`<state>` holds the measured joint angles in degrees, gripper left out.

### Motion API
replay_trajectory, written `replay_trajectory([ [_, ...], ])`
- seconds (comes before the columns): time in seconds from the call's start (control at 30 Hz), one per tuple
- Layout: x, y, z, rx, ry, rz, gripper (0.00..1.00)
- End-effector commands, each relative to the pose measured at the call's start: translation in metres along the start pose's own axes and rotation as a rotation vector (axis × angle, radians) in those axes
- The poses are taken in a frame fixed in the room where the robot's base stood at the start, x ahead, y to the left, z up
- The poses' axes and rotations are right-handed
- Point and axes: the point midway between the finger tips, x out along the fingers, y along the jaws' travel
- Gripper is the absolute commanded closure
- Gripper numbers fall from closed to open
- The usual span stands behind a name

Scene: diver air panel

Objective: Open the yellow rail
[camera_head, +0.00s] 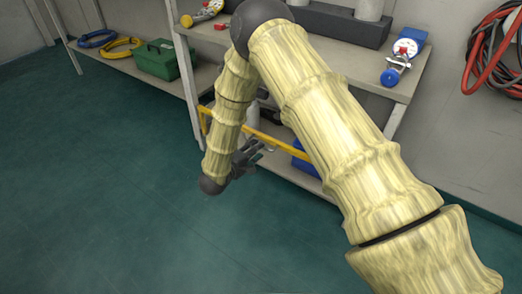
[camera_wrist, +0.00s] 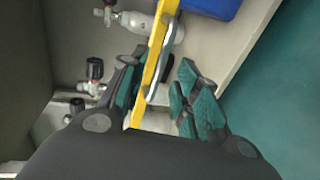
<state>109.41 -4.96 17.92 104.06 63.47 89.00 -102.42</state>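The yellow rail (camera_head: 272,141) runs across the front of the lower shelf in the head view, partly hidden by my arm. It also shows in the wrist view (camera_wrist: 153,72), with a silver bar handle (camera_wrist: 167,48) on its side. My gripper (camera_head: 250,152) is at the rail in the head view. In the wrist view my gripper (camera_wrist: 162,68) is open. One finger is at the left of the rail, close beside it; the other is to the right of the handle with a gap. Whether either finger touches the rail cannot be told.
Grey cylinders with black valve knobs (camera_wrist: 95,68) stand behind the rail. A blue box (camera_wrist: 212,6) is on the lower shelf. A green toolbox (camera_head: 157,60) and coiled hoses (camera_head: 122,47) sit at the left. Gauges (camera_head: 404,49) lie on the upper shelf. The green floor (camera_head: 110,180) is clear.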

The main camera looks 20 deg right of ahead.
Motion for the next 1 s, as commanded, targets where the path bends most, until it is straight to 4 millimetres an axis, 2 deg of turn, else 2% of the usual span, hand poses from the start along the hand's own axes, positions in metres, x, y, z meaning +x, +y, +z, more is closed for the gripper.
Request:
replay_trajectory([
  [0.1,0.019,-0.003,0.000,0.001,-0.001,0.000,0.69],
  [0.3,0.037,-0.001,0.000,0.001,0.000,0.000,0.69],
  [0.7,0.042,0.001,0.000,0.000,0.001,0.000,0.69],
  [0.9,0.042,0.000,-0.001,0.000,0.001,0.000,1.00],
  [1.0,0.042,0.000,-0.001,0.000,0.002,0.000,1.00],
])
